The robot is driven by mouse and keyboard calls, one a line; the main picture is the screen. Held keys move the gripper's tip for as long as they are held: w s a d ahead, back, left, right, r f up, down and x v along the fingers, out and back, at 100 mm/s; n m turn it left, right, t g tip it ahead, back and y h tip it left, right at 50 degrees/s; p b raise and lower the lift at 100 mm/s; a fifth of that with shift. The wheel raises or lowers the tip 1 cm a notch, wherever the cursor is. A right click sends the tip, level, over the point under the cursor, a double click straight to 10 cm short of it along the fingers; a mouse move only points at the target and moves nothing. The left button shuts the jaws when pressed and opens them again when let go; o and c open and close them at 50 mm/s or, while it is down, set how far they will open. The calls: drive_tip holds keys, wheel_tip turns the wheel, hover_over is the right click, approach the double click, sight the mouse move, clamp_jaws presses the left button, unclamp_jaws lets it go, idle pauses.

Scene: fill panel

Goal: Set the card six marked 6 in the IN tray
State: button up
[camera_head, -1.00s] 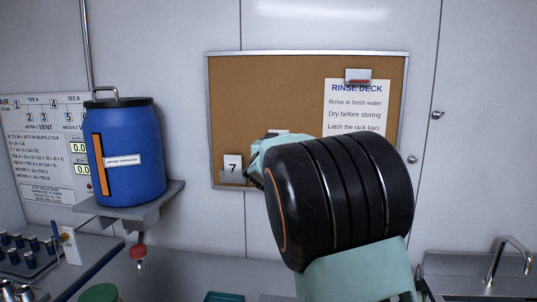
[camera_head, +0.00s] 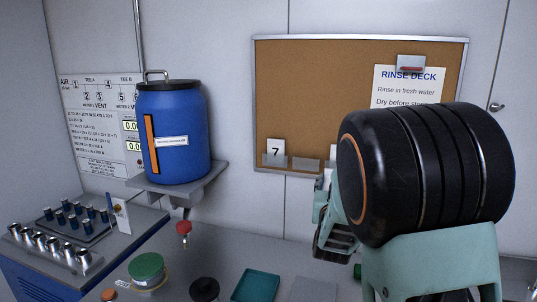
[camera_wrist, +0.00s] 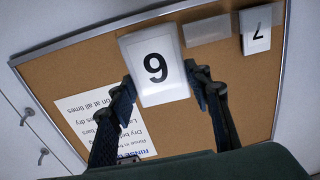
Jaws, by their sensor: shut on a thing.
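The white card six (camera_wrist: 155,66) is between the two dark fingers of my gripper (camera_wrist: 162,88) in the wrist view. That view is turned over, so its black figure looks like a 9. My gripper is shut on the card's lower part as pictured. In the head view my gripper (camera_head: 335,235) is in front of the board's lower edge, and my wrist hides much of the card. A teal tray (camera_head: 257,286) lies on the counter, cut by the bottom edge. I see no IN label, so I cannot tell whether it is the IN tray.
A cork board (camera_head: 320,100) holds the card 7 (camera_head: 276,153) in a clear pocket. A blue barrel (camera_head: 172,135) stands on a wall shelf. On the counter are a green-lidded jar (camera_head: 146,270), a black round knob (camera_head: 204,289) and a rack of metal cylinders (camera_head: 50,250).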

drive_tip(key=s+a+f+n+y+p, duration=0.1)
drive_tip(key=s+a+f+n+y, duration=0.1)
drive_tip(key=s+a+f+y, duration=0.2)
drive_tip(key=s+a+f, duration=0.1)
drive_tip(key=s+f, duration=0.2)
drive_tip(key=shift+a+f+n+t, duration=0.3)
drive_tip(key=shift+a+n, duration=0.1)
